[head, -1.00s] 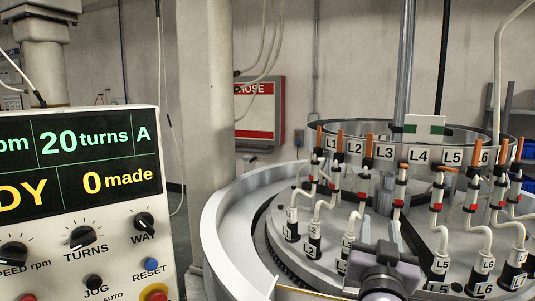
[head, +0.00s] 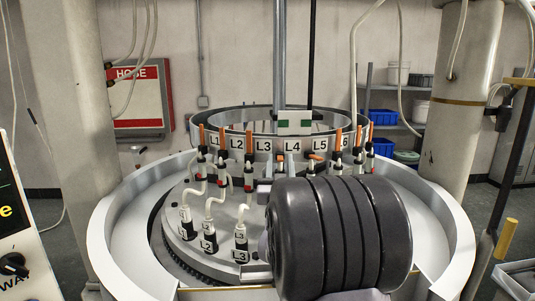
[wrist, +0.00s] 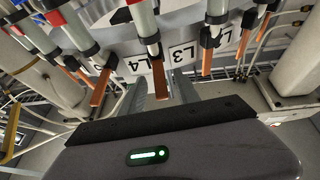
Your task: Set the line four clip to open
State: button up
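The line four clip (wrist: 149,24) shows in the wrist view between the L4 and L3 labels, with its orange lever (wrist: 158,80). My gripper (wrist: 162,92) is open, one grey finger on each side of that lever. I cannot tell whether either finger touches it. In the head view the line four clip (head: 281,158) is mostly hidden behind my arm; a short orange bit shows.
Neighbouring clips with orange levers stand close on both sides, such as the line two clip (head: 222,160). White hoses rise from the round plate. A grey ring (head: 125,215) surrounds it. A pillar (head: 460,90) stands at right, a control panel (head: 15,230) at left.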

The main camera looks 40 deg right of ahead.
jog(key=shift+w+d+r, duration=0.25)
jog(key=shift+w+d, duration=0.05)
jog(key=shift+d, duration=0.1)
grip_shut()
dwell(1.2)
